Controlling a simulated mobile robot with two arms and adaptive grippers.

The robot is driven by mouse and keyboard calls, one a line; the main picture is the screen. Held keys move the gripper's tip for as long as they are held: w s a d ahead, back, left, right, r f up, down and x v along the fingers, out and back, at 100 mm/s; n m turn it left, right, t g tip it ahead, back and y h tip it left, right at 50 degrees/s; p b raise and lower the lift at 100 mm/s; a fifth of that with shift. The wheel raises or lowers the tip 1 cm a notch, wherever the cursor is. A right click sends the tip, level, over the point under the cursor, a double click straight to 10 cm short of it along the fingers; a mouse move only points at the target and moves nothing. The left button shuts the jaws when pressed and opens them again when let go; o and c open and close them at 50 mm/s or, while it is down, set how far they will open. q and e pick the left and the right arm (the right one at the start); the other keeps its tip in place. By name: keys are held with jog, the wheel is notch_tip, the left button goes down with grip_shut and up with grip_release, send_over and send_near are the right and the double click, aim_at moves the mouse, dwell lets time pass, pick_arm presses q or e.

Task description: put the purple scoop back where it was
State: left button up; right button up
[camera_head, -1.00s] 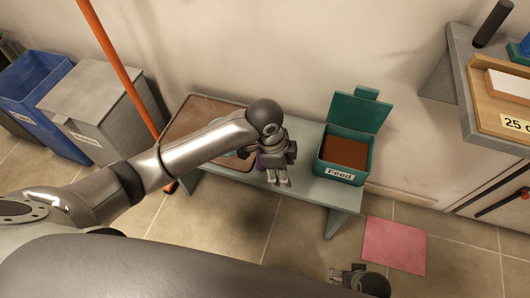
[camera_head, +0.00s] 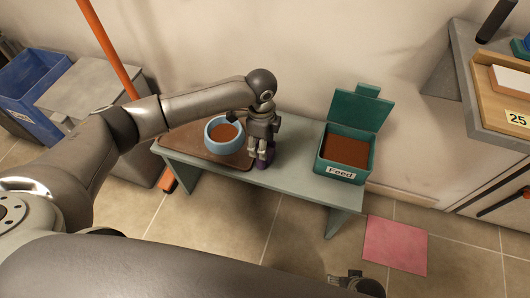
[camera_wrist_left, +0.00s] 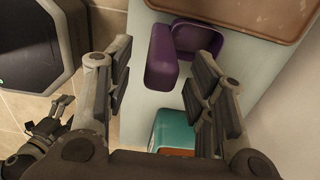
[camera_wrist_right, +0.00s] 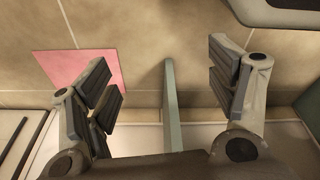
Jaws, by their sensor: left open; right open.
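The purple scoop (camera_wrist_left: 162,57) lies on the grey-green bench (camera_head: 300,180), just right of the brown tray. In the head view the scoop (camera_head: 264,163) is mostly hidden behind my left gripper (camera_head: 262,150). In the left wrist view the scoop's handle sits between the open fingers of my left gripper (camera_wrist_left: 160,90), and its bowl is toward the tray. No finger clearly grips it. My right gripper (camera_wrist_right: 175,95) is open and empty, low in front of the bench; only part of it shows at the bottom of the head view (camera_head: 352,282).
An open green box labelled Feed (camera_head: 345,152) is at the bench's right. A pink square (camera_head: 396,245) lies on the floor. Bins (camera_head: 85,105) and an orange pole (camera_head: 108,48) are at left.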

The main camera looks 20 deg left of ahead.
pick_arm(q)
notch_tip(320, 180, down, 5)
jog(key=shift+a+r+b, duration=0.15)
jog(key=shift+r+b, duration=0.05)
jog(key=shift+b, duration=0.4)
jog(key=shift+f, duration=0.3)
pick_arm(e)
jog(key=r, duration=0.1)
jog(key=w+r, duration=0.1)
jog(key=r, duration=0.1)
jog(key=w+r, duration=0.1)
jog(key=shift+a+r, duration=0.1)
jog(key=shift+r, duration=0.05)
pick_arm(q)
grip_shut()
